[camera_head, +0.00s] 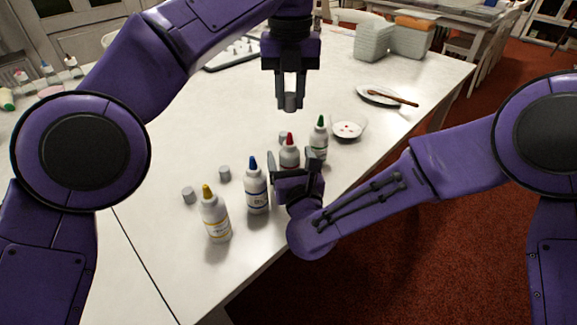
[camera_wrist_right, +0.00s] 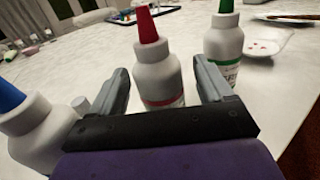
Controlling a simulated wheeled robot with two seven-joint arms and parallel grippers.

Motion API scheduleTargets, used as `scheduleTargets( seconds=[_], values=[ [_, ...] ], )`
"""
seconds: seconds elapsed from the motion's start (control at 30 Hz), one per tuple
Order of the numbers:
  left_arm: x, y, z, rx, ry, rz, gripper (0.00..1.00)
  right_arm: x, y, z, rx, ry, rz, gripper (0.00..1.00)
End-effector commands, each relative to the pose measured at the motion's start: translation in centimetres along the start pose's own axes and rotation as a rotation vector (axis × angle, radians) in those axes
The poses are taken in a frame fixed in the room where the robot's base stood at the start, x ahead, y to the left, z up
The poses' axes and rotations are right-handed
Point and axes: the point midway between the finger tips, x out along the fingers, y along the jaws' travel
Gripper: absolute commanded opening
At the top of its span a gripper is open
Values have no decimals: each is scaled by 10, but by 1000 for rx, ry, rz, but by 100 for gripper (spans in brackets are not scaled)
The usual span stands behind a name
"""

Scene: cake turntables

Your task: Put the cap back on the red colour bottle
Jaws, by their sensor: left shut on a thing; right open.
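The red colour bottle (camera_head: 289,152) stands upright on the white table, its red pointed nozzle bare. My right gripper (camera_head: 294,165) is open with one finger on each side of it; in the right wrist view the bottle (camera_wrist_right: 158,78) stands between the open fingers (camera_wrist_right: 165,88), with gaps visible. My left gripper (camera_head: 290,92) is shut on a small grey cap (camera_head: 290,103), held in the air above and beyond the red bottle. Other grey caps rest on the table, one (camera_head: 283,138) just behind the red bottle, others (camera_head: 224,173) (camera_head: 189,195) to the left.
The green bottle (camera_head: 319,140) stands close on the right, the blue bottle (camera_head: 256,186) and yellow bottle (camera_head: 214,216) on the left. A small white dish (camera_head: 347,130) and a plate with a brush (camera_head: 379,95) lie to the right. The table's middle left is clear.

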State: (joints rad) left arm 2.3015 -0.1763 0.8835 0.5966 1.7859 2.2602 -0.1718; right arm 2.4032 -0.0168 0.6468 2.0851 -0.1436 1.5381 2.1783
Motion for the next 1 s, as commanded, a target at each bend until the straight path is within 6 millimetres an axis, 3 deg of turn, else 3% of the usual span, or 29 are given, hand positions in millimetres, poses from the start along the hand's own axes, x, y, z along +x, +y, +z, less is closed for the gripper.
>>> scheduleTargets(
  seconds=[0.37, 0.4, 0.63, 0.73, 1.0],
  values=[
    [0, 0, 0, 0, 0, 0, 0, 9, 0, 0, -1, -1, 1, 80],
    [0, 0, 0, 0, 0, 0, 0, 9, 0, 0, -1, -1, 1, 77],
    [0, 0, 0, 0, 0, 0, 0, 9, 0, 0, 0, -1, 1, 2],
    [4, 1, 0, 0, 3, 1, 0, 9, 0, 0, 0, -1, 1, 0],
    [43, 0, 1, 1, 3, 4, 0, 9, 0, 1, 0, -1, 1, 0]
  ],
)
